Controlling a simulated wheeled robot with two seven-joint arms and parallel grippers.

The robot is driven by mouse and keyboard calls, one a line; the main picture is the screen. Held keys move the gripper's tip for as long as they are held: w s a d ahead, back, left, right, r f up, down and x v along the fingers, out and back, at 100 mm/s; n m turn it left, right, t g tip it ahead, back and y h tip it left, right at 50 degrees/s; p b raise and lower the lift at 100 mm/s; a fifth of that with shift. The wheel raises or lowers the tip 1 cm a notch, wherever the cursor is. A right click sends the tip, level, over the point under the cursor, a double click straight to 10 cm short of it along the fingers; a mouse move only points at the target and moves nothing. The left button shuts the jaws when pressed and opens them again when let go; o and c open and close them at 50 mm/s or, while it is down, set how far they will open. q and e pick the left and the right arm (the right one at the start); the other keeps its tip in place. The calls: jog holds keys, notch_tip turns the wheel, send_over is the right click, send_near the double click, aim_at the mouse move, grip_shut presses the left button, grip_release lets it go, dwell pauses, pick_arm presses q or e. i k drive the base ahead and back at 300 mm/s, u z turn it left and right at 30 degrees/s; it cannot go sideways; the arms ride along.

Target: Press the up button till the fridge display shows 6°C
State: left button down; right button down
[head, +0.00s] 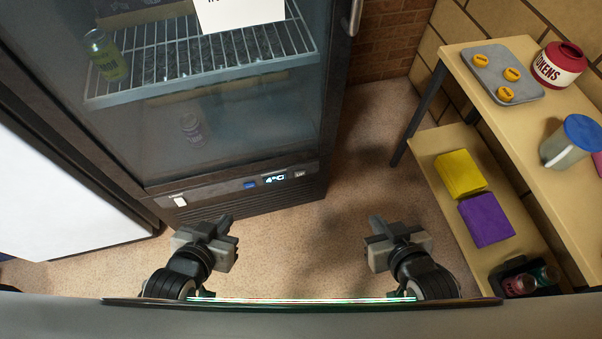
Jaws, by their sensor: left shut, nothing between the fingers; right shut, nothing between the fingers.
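The fridge (225,140) stands upright with its glass door closed. Its display (275,179) on the lower front panel reads 4°C. A small light button marked UP (300,174) is just right of the display, and a blue button (250,185) is just left of it. A white switch (180,201) is at the panel's left end. My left gripper (222,226) is shut and empty, below and left of the display. My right gripper (379,226) is shut and empty, below and right of the UP button. Both are apart from the panel.
A wooden table (500,125) at right holds a grey tray (490,85) with yellow discs, a red-and-white tokens jar (559,65) and a blue-lidded jug (572,142). The floor between fridge and table is clear.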

aim_at(298, 173)
jog(key=z, duration=2.95)
jog(key=i, duration=0.55)
jog(key=u, duration=2.4)
